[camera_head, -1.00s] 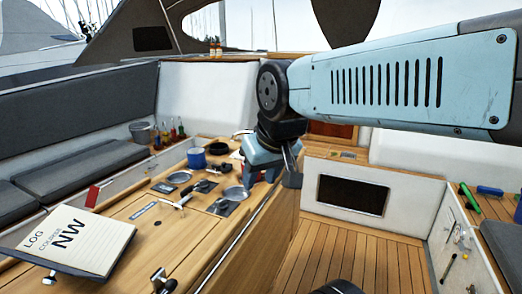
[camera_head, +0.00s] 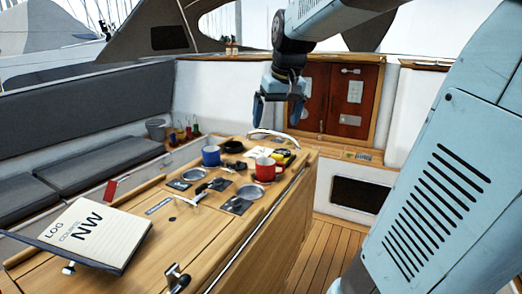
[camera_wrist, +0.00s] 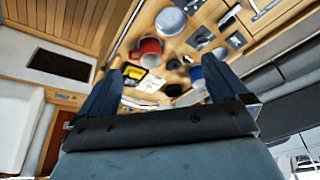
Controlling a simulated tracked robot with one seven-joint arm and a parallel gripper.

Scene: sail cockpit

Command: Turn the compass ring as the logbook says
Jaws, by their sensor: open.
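The logbook (camera_head: 90,233) lies open at the left front of the cockpit table, reading "LOG COURSE NW". My gripper (camera_head: 279,112) is open and empty, raised above the far end of the table. In the wrist view its two fingers (camera_wrist: 163,78) stand wide apart, with table items beyond them. A small black round item (camera_head: 232,146) sits near the table's far end; it also shows in the wrist view (camera_wrist: 175,65). I cannot tell whether it is the compass. No ring markings are readable.
A red mug (camera_head: 266,170), a blue mug (camera_head: 211,155), a metal dish (camera_head: 250,191) and a yellow-black item (camera_head: 281,157) crowd the far half of the table (camera_head: 190,240). A white curved rail (camera_head: 274,133) rises at its end. Wooden floor (camera_head: 325,255) lies right.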

